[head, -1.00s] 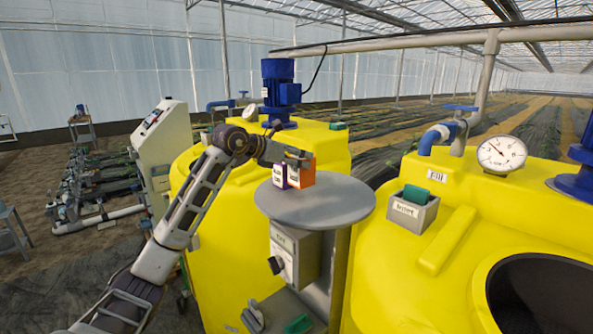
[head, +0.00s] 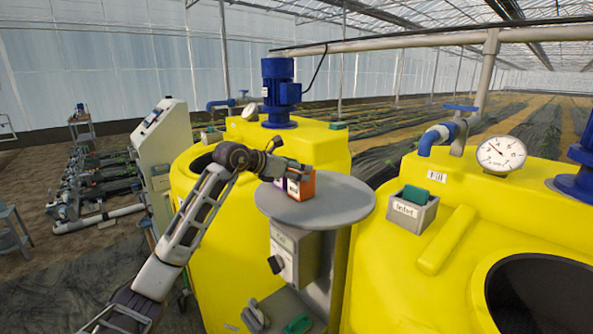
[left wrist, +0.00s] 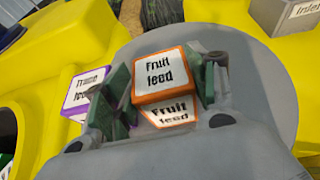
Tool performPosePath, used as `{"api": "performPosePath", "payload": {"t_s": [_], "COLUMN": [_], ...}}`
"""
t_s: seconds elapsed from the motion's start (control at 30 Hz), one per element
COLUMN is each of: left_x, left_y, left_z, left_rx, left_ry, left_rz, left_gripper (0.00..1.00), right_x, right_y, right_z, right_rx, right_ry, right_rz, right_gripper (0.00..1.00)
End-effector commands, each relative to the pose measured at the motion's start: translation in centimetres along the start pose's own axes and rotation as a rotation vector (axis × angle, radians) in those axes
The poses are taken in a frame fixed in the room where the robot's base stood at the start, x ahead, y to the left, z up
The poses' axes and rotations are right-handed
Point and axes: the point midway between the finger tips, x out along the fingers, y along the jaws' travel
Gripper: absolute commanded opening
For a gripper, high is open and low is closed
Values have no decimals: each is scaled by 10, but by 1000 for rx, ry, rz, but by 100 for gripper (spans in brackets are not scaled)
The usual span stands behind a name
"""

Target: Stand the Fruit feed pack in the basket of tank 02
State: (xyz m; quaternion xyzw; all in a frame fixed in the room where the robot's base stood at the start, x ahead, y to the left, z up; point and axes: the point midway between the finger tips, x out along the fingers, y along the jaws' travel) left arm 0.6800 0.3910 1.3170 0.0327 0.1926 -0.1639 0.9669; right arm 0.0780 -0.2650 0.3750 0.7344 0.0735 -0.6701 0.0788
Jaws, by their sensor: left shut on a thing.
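The Fruit feed pack (head: 302,186), orange with white labelled faces, is between the fingers of my left gripper (head: 291,173) at the left part of the round grey table (head: 335,205). The left wrist view shows its "Fruit feed" label (left wrist: 160,72) with a green-padded finger on each side. I cannot tell whether its base touches the table. A purple-edged pack (left wrist: 86,92) stands just outside the left finger; in the head view it is mostly hidden. A grey basket (head: 412,212) with a green item sits on the right yellow tank. No number 02 is readable. My right gripper is out of view.
The left yellow tank (head: 225,240) with a blue motor (head: 279,92) stands behind the table. The right tank (head: 390,290) has a raised rib, gauge (head: 502,153) and dark opening (head: 540,290). A grey control box (head: 294,255) hangs below the table. The table's right half is clear.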

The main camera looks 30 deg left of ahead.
Motion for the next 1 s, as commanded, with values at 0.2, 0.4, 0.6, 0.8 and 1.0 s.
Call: {"api": "performPosePath", "payload": {"t_s": [0.2, 0.4, 0.6, 0.8, 1.0], "left_x": [1, 1, 1, 0, -10], "left_y": [0, 0, 0, 0, 1], "left_z": [-3, -2, -2, -1, -1], "left_rx": [0, 0, 0, 0, 1], "left_ry": [0, 0, 0, 0, 0], "left_rz": [0, 0, 0, 0, 2], "left_gripper": [65, 79, 79, 79, 79], "right_x": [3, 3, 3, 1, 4], "right_y": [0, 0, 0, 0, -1], "right_z": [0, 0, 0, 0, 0], "right_rx": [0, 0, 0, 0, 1], "right_ry": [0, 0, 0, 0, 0], "right_rz": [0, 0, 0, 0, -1], "right_gripper": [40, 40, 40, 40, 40]}}
